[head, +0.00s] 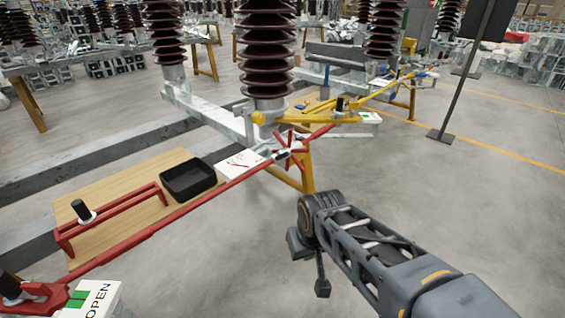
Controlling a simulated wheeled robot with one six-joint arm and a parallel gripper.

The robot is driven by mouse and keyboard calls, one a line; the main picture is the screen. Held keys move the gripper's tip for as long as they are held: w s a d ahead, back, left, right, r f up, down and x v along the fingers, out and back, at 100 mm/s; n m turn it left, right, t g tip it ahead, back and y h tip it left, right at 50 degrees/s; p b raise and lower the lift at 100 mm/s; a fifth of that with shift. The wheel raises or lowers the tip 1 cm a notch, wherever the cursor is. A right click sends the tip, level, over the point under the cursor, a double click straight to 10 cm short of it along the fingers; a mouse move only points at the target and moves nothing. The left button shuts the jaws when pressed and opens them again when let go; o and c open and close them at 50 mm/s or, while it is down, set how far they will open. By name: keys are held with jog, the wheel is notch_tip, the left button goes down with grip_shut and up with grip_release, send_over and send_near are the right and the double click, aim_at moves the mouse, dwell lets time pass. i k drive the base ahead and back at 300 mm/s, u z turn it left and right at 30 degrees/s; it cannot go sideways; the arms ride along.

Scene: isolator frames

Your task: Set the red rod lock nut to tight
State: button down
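A long red rod (215,191) runs diagonally from the lower left up to the middle of the head view. Near its upper end is a red star-shaped piece with several spokes and a grey metal centre (283,154); it looks like the lock nut, but its tightness cannot be read. My arm comes in from the lower right and bends down at its far end. A dark end part, seemingly my gripper (322,288), hangs low over the floor, right of and below the star piece and well apart from it. Its fingers are too small to make out.
A yellow rod (385,88) and yellow legs stand beyond. An OPEN sign (95,298) is at lower left.

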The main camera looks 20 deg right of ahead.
aim_at(277, 158)
jog(key=z, duration=1.75)
jog(key=k, duration=1.15)
jog(key=u, duration=1.4)
jog(key=i, duration=0.5)
jog(key=z, duration=0.05)
